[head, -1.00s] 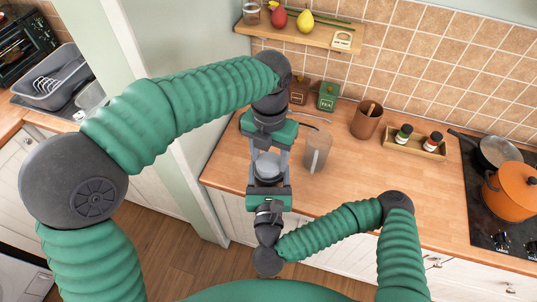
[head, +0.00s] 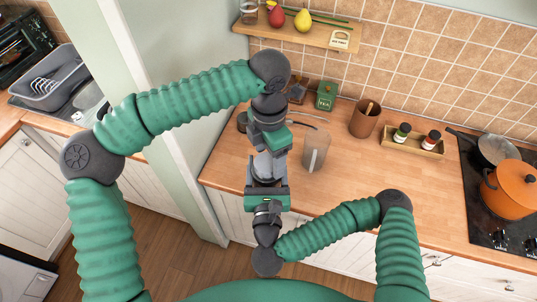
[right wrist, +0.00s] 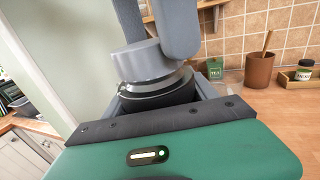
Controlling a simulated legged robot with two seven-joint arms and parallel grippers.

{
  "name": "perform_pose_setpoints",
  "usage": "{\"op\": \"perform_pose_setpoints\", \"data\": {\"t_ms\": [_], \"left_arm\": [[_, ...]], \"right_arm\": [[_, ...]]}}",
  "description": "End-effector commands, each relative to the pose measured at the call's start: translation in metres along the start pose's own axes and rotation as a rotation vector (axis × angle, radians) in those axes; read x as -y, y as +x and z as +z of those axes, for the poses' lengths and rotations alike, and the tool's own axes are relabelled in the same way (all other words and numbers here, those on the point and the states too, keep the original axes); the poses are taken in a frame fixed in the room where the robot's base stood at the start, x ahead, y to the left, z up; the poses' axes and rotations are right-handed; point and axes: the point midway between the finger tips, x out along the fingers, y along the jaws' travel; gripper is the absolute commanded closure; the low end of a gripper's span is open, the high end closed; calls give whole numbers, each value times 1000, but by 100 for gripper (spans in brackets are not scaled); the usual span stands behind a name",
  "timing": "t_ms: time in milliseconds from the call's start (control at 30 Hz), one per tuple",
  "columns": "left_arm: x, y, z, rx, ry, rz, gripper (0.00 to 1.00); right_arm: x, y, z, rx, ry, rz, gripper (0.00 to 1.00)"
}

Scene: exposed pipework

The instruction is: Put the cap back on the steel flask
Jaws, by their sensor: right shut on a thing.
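The silver cap (right wrist: 143,62) sits at the mouth of the steel flask (right wrist: 160,98) in the right wrist view. A thin dark line and a rim show just below it; I cannot tell whether it is fully seated. My left gripper (head: 269,155) comes down from above, its grey fingers on either side of the cap, and seems shut on it. My right gripper (head: 267,182) is below, shut on the flask and holding it above the counter's front edge. Most of the flask is hidden by the jaws.
A clear tumbler (head: 314,152) stands on the wooden counter (head: 350,190) close to the right of the grippers. A brown utensil pot (head: 365,118), a spice tray (head: 414,143) and a green tea tin (head: 326,95) stand behind. An orange pot (head: 511,190) is on the hob at right.

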Motion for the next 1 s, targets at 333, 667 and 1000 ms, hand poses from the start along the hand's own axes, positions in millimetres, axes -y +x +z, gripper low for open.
{"op": "perform_pose_setpoints", "data": {"t_ms": [333,667,1000], "left_arm": [[0,-2,-1,-2,-1,0,24],[0,-42,0,-2,-1,-1,24],[0,-45,-1,-6,-7,0,23]], "right_arm": [[1,0,1,2,1,-4,100],[1,1,1,2,1,-5,100],[2,1,1,2,1,-5,100]]}}
